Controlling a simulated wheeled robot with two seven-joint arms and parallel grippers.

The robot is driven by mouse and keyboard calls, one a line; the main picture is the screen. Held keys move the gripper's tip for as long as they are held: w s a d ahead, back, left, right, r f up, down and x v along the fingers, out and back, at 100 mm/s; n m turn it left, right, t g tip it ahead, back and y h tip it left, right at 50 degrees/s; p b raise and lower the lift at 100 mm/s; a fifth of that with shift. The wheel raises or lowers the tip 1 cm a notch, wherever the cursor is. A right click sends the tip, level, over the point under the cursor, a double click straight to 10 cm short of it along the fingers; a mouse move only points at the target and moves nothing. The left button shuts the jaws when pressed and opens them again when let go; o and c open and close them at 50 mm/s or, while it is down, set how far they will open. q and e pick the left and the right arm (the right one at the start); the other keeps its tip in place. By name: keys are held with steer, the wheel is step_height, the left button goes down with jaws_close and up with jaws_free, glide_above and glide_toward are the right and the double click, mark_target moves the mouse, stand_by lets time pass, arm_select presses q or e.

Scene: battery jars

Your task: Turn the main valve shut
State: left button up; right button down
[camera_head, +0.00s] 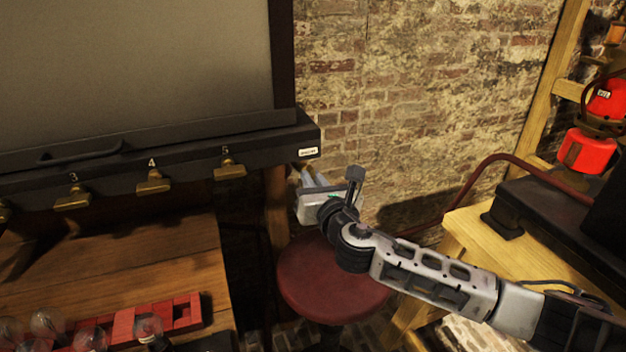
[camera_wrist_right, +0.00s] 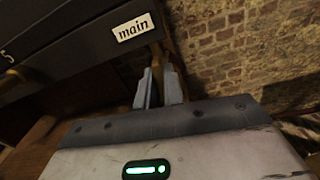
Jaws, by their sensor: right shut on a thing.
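The main valve (camera_wrist_right: 157,53) is a small brass valve under the white "main" label (camera_wrist_right: 133,27) at the end of the dark rail, in the right wrist view. In the head view the same label (camera_head: 308,152) is at the rail's right end, and the gripper largely hides the valve. My right gripper (camera_head: 307,177) reaches up to it from below right. Its pale fingers (camera_wrist_right: 160,85) are shut on the valve's handle, one on each side. How far the handle is turned cannot be told. My left gripper is not in view.
Brass valves numbered 3 (camera_head: 72,199), 4 (camera_head: 153,183) and 5 (camera_head: 229,169) line the rail (camera_head: 110,170). A red stool (camera_head: 330,285) stands below my right arm. A wooden bench (camera_head: 190,255) with a red rack (camera_head: 180,314) and glass jars is at left. A brick wall is behind.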

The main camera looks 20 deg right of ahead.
arm_select(q)
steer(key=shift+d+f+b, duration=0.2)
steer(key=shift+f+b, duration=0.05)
steer(key=shift+b, duration=0.45)
arm_select(e)
steer(key=shift+d+f+m, duration=0.15)
steer(key=shift+m, duration=4)
steer(key=shift+d+f+m, duration=0.1)
steer(key=shift+m, duration=4.05)
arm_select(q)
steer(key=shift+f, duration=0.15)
arm_select(e)
steer(key=c, duration=1.5)
jaws_free()
